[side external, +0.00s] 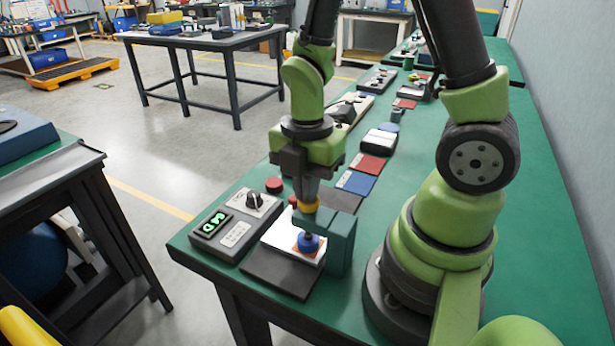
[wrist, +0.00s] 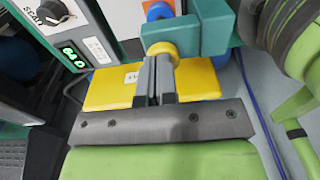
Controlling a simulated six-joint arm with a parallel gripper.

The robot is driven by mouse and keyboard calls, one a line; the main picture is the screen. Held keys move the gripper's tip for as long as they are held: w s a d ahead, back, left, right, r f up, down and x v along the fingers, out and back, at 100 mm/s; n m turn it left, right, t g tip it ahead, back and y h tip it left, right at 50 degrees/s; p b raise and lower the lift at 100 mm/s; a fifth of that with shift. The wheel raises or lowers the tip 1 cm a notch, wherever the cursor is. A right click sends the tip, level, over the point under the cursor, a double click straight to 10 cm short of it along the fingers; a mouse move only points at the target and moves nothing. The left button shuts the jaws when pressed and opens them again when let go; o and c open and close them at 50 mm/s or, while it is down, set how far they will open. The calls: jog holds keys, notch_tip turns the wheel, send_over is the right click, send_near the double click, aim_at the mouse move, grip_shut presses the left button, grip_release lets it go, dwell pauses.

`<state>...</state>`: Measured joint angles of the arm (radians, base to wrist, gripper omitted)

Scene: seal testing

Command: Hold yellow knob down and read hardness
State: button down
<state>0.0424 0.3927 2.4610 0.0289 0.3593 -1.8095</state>
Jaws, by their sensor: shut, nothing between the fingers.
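The yellow knob (side external: 308,205) tops the teal tester stand (side external: 342,243); a blue foot (side external: 309,243) sits below it over a pale sample plate (side external: 280,236). My gripper (side external: 306,195) is shut and empty, pointing down, its fingertips at the knob's top. In the wrist view, the shut fingertips (wrist: 160,60) meet the knob (wrist: 163,47); whether they press it cannot be told. A yellow block with a white label (wrist: 110,88) lies below there. The grey readout box (side external: 233,228) has a lit green display (side external: 214,223); it also shows in the wrist view (wrist: 73,57), its digits not clearly legible.
A dark mat (side external: 278,273) lies in front of the stand. A red button (side external: 274,185) is behind the readout box, which carries a black dial (side external: 254,201). Colored cards, including a blue one (side external: 356,183), and small devices line the green table (side external: 440,130) farther back.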

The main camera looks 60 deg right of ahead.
jog(key=shift+w+f, duration=0.1)
jog(key=shift+f, duration=0.3)
notch_tip(320, 180, up, 15)
jog(key=shift+w+d, duration=0.15)
jog(key=shift+d, duration=0.1)
dwell(0.5)
jog(key=s+a+r+m+t, duration=0.1)
jog(key=s+r+m+t, duration=0.1)
jog(key=m, duration=0.9)
jog(key=s+a+r+m+t+y, duration=0.1)
jog(key=s+m+t, duration=0.3)
jog(key=m, duration=0.7)
jog(key=shift+a+r+t+y, duration=0.3)
jog(key=shift+a+r+t, duration=0.35)
jog(key=shift+a+t, duration=0.05)
